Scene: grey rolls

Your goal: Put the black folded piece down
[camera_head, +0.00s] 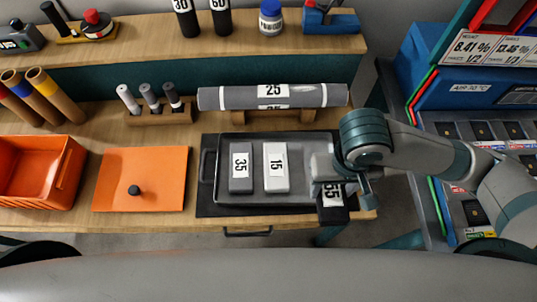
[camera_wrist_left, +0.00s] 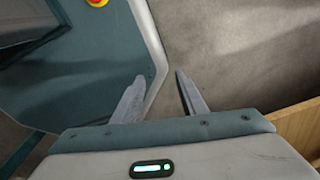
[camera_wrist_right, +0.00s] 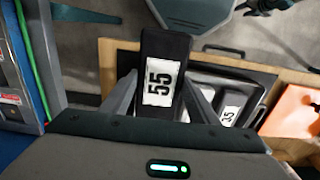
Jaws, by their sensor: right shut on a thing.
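The black folded piece (camera_head: 331,195) carries a white label reading 55. My right gripper (camera_head: 334,172) is shut on it, over the right end of a dark tray (camera_head: 265,198). In the right wrist view the piece (camera_wrist_right: 166,48) sits between the two fingers (camera_wrist_right: 162,82), with its label facing the camera. I cannot tell whether its underside touches anything. A grey piece (camera_head: 241,184) labelled 35 and a paler piece (camera_head: 276,186) labelled 15 lie side by side in the tray. My left gripper (camera_wrist_left: 161,77) is open and empty in the left wrist view, above the floor.
A grey roll (camera_head: 225,97) labelled 25 lies on a wooden stand behind the tray. An orange lid (camera_head: 150,165) with a black knob and an orange bin (camera_head: 35,165) are to the left. A pen block (camera_head: 158,117) stands behind them. Display racks (camera_head: 490,100) stand at the right.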

